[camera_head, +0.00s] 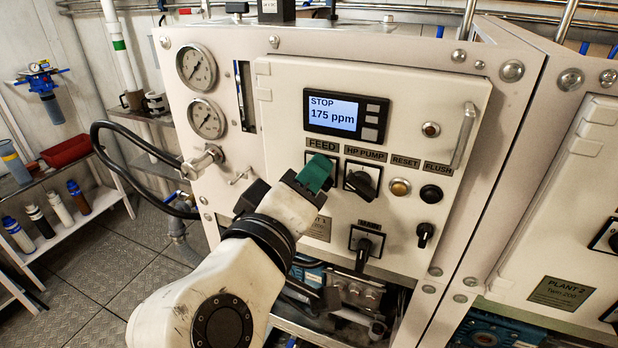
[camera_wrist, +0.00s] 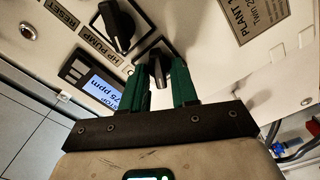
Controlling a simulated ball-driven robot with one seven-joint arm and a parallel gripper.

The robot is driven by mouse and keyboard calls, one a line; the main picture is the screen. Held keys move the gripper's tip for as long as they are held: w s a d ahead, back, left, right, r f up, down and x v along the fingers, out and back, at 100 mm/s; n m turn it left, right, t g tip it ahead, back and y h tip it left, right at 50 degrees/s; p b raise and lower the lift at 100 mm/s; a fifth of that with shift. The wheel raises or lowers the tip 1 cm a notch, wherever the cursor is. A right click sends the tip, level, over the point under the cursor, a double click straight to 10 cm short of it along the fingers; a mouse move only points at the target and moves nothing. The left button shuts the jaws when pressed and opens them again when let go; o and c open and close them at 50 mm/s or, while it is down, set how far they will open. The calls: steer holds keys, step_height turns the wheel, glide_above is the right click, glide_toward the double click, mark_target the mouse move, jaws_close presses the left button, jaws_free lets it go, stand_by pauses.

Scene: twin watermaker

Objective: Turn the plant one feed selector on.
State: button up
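The plant one feed selector (camera_wrist: 157,68) is a black knob, seen in the wrist view between my green fingers. My gripper (camera_wrist: 160,70) straddles its lever with one finger on each side. The gap is narrow, and I cannot tell whether both fingers press on it. In the head view my gripper (camera_head: 316,172) covers the selector, just under the FEED label (camera_head: 322,145). The knob's exact angle is hard to read. The plant one display (camera_head: 346,115) reads STOP and 175 ppm.
The HP pump selector (camera_head: 361,179) is close to the right of my gripper. The reset button (camera_head: 399,187), the flush button (camera_head: 431,194) and the main switch (camera_head: 366,243) are also on this panel. The plant two panel (camera_head: 565,200) stands at right.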

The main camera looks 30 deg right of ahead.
jaws_close()
steer(key=shift+f+m+b, duration=0.15)
steer(key=shift+m+b, duration=0.15)
steer(key=shift+b, duration=0.15)
steer(key=shift+s+d+m+b, duration=0.1)
steer(key=shift+s+m+b, duration=0.05)
steer(key=shift+m+b, duration=5.7)
steer(key=shift+b, duration=0.4)
steer(key=shift+r, duration=0.2)
